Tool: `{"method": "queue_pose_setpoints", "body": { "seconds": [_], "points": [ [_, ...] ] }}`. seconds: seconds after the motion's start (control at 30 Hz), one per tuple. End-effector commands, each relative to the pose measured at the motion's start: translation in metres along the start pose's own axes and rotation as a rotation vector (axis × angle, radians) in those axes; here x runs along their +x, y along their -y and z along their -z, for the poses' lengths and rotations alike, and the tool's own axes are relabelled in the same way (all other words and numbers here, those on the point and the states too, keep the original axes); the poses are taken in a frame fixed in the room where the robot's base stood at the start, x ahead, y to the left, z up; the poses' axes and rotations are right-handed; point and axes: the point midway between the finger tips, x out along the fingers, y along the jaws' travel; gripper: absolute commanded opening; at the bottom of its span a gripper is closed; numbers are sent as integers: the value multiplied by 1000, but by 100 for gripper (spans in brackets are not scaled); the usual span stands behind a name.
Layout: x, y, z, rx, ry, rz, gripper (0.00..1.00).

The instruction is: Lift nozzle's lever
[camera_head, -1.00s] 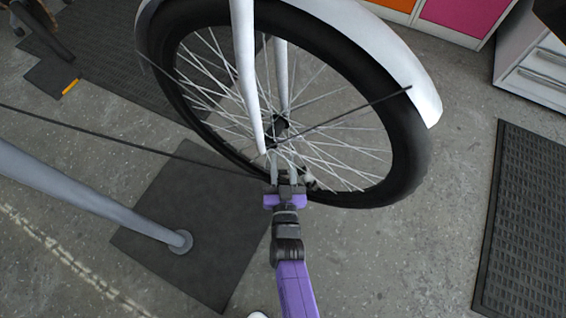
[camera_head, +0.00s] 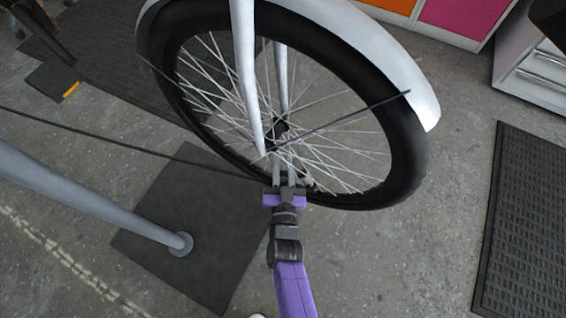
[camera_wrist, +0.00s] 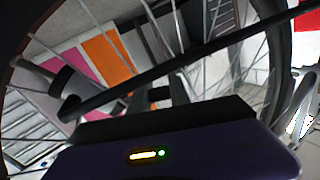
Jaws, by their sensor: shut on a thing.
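The front wheel's black tire (camera_head: 404,150) and spokes stand ahead of my arm. My gripper (camera_head: 284,160) reaches the lower part of the wheel, among the spokes just below the hub (camera_head: 277,130). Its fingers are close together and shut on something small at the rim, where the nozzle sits. A small dark part of the nozzle (camera_head: 306,183) shows just right of the fingers; its lever is mostly hidden by them. In the wrist view, my gripper (camera_wrist: 152,92) points into the spokes, and the lever cannot be made out.
A thin black hose (camera_head: 110,138) runs from the left toward the gripper. A white fork leg (camera_head: 245,75) and a dark fender stay (camera_head: 345,120) are close by. A grey post (camera_head: 90,202) stands on a dark plate (camera_head: 190,265) at left.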

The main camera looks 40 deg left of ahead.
Motion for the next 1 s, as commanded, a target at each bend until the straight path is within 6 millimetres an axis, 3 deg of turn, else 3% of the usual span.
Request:
{"method": "queue_pose_setpoints", "body": {
  "seconds": [0.07, 0.1, 0.13, 0.53, 1.0],
  "points": [
    [0, 0, 0, 1, -1, 0, 0],
    [0, 0, 0, 1, -1, 0, 29],
    [0, 0, 0, 0, -1, 0, 33],
    [-7, 0, 0, -1, 2, 0, 33],
    [-72, 0, 1, -1, 1, 0, 33]
  ]
}}
